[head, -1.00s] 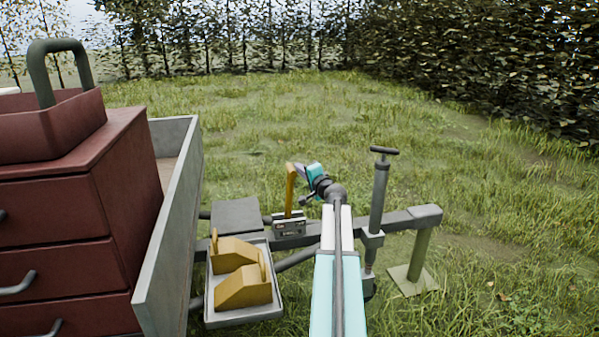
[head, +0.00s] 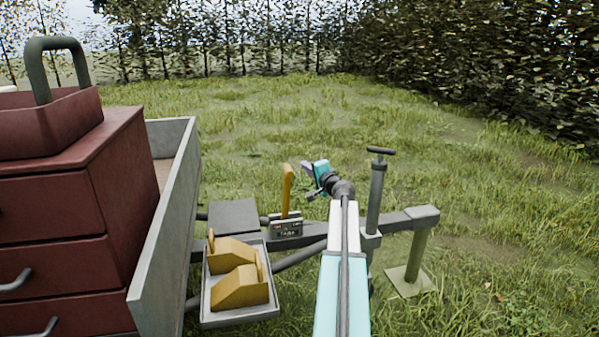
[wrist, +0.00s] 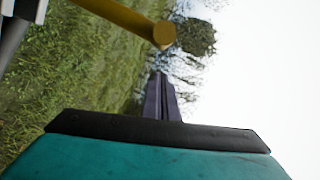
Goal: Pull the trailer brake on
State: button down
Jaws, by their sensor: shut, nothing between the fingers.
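The trailer brake is a yellow lever (head: 287,188) standing nearly upright from a small dark bracket with a label plate (head: 286,228) on the drawbar. My gripper (head: 306,167) is just right of the lever's top in the head view, apart from it, with its fingers together and empty. In the wrist view the closed dark fingers (wrist: 160,98) point away past the lever's round yellow end (wrist: 163,36), which lies above them. I cannot tell the exact depth gap between fingers and lever.
A grey jack post with a T-handle (head: 376,195) stands right of my arm on the drawbar (head: 420,216). Two yellow wheel chocks (head: 240,290) sit in a tray (head: 240,317). The trailer's side wall (head: 165,235) and a red drawer cabinet (head: 60,220) are left. Grass beyond is open.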

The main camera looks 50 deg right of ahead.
jog(key=p+v, duration=0.1)
jog(key=v, duration=0.9)
jog(key=shift+s+d, duration=0.25)
jog(key=shift+s, duration=0.1)
dwell(0.5)
